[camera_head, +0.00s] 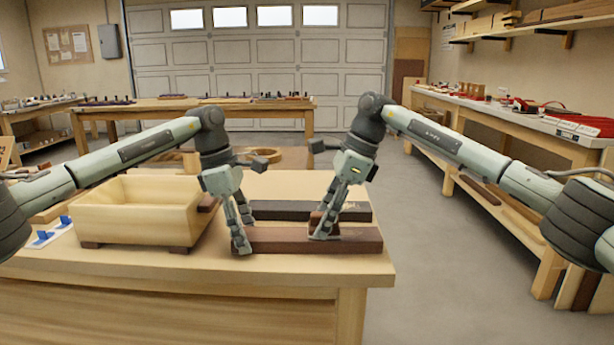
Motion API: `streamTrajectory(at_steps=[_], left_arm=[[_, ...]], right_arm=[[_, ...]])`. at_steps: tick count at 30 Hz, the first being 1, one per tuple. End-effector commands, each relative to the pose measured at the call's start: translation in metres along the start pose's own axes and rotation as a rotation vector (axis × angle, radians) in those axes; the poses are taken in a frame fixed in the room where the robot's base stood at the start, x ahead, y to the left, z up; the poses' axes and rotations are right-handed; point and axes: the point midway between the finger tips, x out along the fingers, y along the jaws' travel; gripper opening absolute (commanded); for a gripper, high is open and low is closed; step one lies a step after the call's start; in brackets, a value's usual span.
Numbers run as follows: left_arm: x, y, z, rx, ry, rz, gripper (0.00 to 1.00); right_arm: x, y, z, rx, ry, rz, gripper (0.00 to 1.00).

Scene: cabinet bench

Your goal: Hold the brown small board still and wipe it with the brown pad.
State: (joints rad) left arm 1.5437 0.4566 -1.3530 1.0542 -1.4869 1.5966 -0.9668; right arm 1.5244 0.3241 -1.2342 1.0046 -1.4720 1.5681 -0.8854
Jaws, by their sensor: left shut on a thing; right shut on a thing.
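The brown small board (282,240) lies flat near the front edge of the workbench. My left gripper (242,246) is shut on the board's left end, pointing down. My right gripper (323,234) is shut on the brown pad (315,220), which sits on top of the board, right of its middle. The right fingers hide part of the pad, so its exact contact with the board is hard to see.
A darker board (290,208) lies just behind the brown one. A wooden box (137,223) on short dark feet stands to the left, near my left forearm. Blue-handled items (50,235) lie at the far left. A wooden ring (259,155) lies at the back. The bench's right end is clear.

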Motion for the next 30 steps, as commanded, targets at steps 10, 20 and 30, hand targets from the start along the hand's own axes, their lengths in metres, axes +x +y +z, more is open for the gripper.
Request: streamTrajectory(at_steps=[10, 20, 30], left_arm=[[-0.001, 0.0, 0.001, 0.0, -0.001, 0.001, 0.26], [-0.001, 0.0, 0.0, 0.0, -0.001, 0.001, 0.26], [-0.001, 0.0, 0.0, 0.0, -0.001, 0.001, 0.26]], right_arm=[[0.01, 0.0, 0.019, 0.0, 0.001, 0.001, 0.03], [0.005, 0.0, 0.008, 0.002, 0.001, 0.001, 0.03], [-0.003, 0.0, -0.008, 0.001, 0.001, 0.001, 0.03]])
